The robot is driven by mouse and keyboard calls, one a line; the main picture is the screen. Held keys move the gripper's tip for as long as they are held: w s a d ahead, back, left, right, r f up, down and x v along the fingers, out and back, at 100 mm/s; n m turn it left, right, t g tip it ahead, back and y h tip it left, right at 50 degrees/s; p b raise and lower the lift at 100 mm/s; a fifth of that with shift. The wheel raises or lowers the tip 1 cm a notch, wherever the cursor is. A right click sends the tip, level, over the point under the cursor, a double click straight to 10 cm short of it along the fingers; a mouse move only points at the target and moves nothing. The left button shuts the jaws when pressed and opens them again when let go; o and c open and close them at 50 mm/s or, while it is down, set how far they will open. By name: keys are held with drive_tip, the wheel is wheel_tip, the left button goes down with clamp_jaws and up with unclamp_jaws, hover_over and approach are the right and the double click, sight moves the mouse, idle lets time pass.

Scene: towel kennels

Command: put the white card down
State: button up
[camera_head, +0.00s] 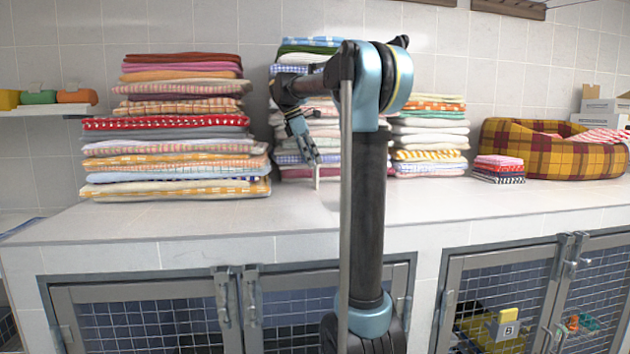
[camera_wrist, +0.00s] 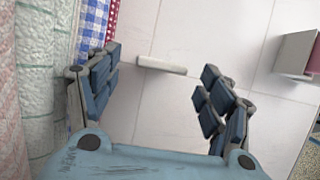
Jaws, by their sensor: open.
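The white card (camera_wrist: 162,66) shows in the wrist view as a narrow pale strip on the tiled counter, just beyond and between my fingertips. In the head view the card (camera_head: 317,180) is a thin upright sliver below the fingertips and seems to stand on edge on the counter. My gripper (camera_wrist: 158,85) is open, its two fingers wide apart and apart from the card. In the head view my gripper (camera_head: 308,155) points down in front of the middle towel stacks, partly behind my arm.
A tall towel stack (camera_head: 178,130) stands left, with another (camera_head: 430,135) right of my arm. A small cloth pile (camera_head: 498,169) and a plaid pet bed (camera_head: 545,150) are further right. The counter front (camera_head: 240,215) is clear. Mesh kennel doors (camera_head: 150,315) are below.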

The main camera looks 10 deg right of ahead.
sight(316, 171)
drive_tip(key=shift+x, duration=2.6)
drive_tip(key=shift+a, duration=0.1)
drive_tip(key=c, duration=1.1)
drive_tip(key=shift+c, duration=0.2)
wheel_tip(316, 171, up, 10)
drive_tip(key=shift+f, duration=0.1)
drive_tip(key=shift+s+a+x, duration=0.1)
drive_tip(key=shift+a+x, duration=0.05)
drive_tip(key=shift+x, duration=1.5)
drive_tip(key=shift+s+a+x, duration=0.1)
drive_tip(key=shift+a+x, duration=0.05)
drive_tip(key=shift+x, duration=1.55)
drive_tip(key=shift+a+x, duration=0.15)
drive_tip(key=shift+x, duration=1.5)
